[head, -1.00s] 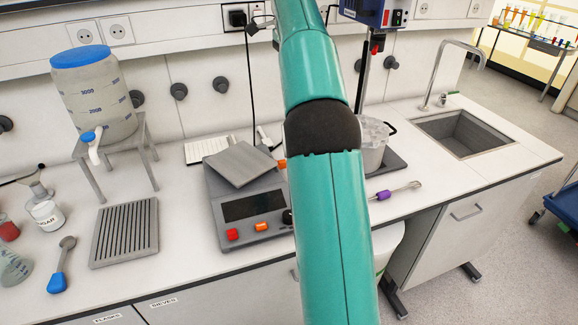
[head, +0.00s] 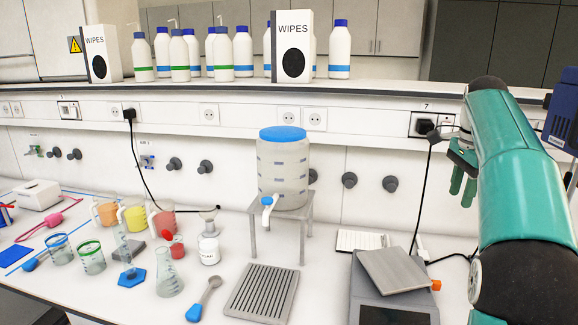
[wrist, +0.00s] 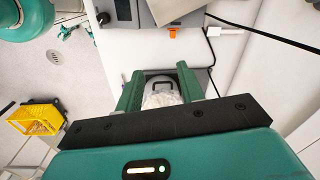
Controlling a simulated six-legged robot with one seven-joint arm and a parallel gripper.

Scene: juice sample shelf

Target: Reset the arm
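My arm is at the right of the head view, reaching from the lower right toward the wall. My gripper (head: 463,180) is partly hidden behind the arm link, in front of the wall, with green fingers pointing down. In the wrist view my gripper (wrist: 157,76) has its two green fingers apart with nothing held between them. A light container with a dark handle (wrist: 162,88) shows beyond the fingers, apart from them as far as I can tell.
A scale (head: 395,308) stands below the arm. A dispenser jug (head: 284,170) with a blue lid sits on a grey stand. Beakers and colored juice pitchers (head: 133,216) fill the left counter. Bottles and wipes boxes (head: 291,45) line the shelf. A yellow basket (wrist: 37,117) shows in the wrist view.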

